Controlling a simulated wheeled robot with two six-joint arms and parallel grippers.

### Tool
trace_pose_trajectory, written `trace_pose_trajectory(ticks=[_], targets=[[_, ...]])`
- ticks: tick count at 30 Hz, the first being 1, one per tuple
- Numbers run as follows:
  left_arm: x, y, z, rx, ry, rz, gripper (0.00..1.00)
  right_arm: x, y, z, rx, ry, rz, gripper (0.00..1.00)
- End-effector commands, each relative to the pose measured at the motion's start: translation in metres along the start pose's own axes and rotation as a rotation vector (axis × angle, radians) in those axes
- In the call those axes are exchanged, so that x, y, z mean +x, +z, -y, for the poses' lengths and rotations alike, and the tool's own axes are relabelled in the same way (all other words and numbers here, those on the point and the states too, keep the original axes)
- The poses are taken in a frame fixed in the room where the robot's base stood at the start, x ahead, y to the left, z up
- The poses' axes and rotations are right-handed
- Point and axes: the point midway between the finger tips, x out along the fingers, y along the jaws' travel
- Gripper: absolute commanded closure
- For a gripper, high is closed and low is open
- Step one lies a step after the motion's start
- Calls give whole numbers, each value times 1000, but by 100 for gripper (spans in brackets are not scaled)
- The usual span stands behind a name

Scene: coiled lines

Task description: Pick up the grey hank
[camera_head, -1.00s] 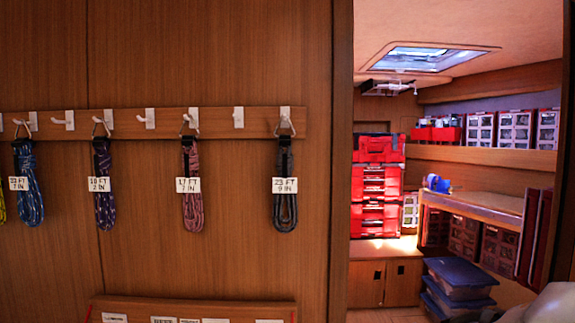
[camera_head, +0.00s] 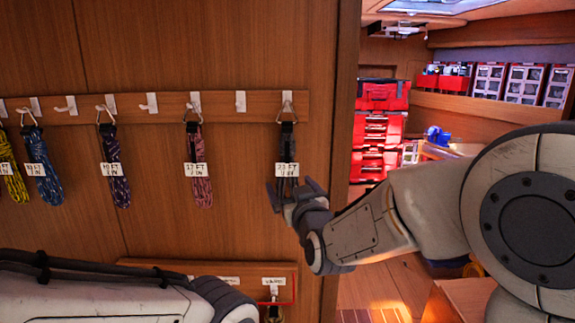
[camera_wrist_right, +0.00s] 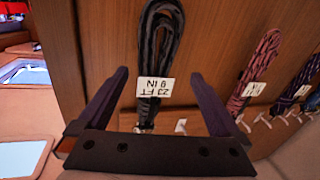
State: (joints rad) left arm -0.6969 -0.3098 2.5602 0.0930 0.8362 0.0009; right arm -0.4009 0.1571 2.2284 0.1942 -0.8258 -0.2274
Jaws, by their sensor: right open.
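The grey hank (camera_head: 286,145) hangs from the rightmost hook of the wall rail by a black strap and metal ring. It bears a white tag reading 23 FT 9 IN. My right gripper (camera_head: 291,188) is open just in front of the hank's lower part and hides its bottom end. In the right wrist view the dark grey hank (camera_wrist_right: 160,45) appears upside down, with its tag between the two open fingers (camera_wrist_right: 158,78); I see no clear contact. My left arm enters at the lower left, and its gripper is out of view.
A pink hank (camera_head: 197,155), a purple hank (camera_head: 112,160), a blue hank (camera_head: 42,170) and a yellow hank (camera_head: 13,175) hang to the left on the rail (camera_head: 225,105). Below is a lower board (camera_head: 190,266) with labels. A doorway with red boxes (camera_head: 378,128) lies right.

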Motion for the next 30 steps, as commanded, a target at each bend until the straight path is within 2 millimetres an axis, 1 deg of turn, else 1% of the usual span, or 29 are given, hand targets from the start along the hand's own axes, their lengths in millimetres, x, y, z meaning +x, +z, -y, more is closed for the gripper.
trace_pose_trajectory(ticks=[6, 11, 15, 20, 21, 23, 24, 26, 27, 28, 29, 30], targets=[[-24, -1, -2, -1, 0, 0, 100, 26, -2, -4, -1, 0, 5, 0], [-33, -2, -2, -2, 0, 0, 100, 45, 0, -4, 1, 0, 3, 0], [-34, -2, -2, -2, 0, 0, 100, 50, 2, -4, 1, 0, 2, 0], [-33, -2, -2, -2, 0, 0, 100, 50, 2, -3, 1, 0, 1, 0], [-33, -2, -2, -2, 0, 0, 100, 50, 2, -3, 1, 0, 1, 8], [-33, -2, -2, -2, 0, 0, 100, 50, 2, -3, 1, -1, 1, 31], [-33, -2, -2, -2, 0, 0, 100, 50, 2, -3, 1, -1, 1, 46], [-33, -2, -2, -2, 0, 0, 100, 50, 2, -3, 1, -1, 1, 69], [-33, -2, -2, -2, 0, 0, 100, 50, 2, -3, 1, -1, 1, 84], [-33, -2, -2, -2, 0, 0, 100, 50, 2, -3, 1, -1, 1, 96], [-33, -2, -2, -2, 0, 0, 100, 50, 1, -3, 1, 0, -1, 100], [-33, -2, -2, -2, 0, 0, 100, 50, 1, -3, 1, 0, -1, 100]])
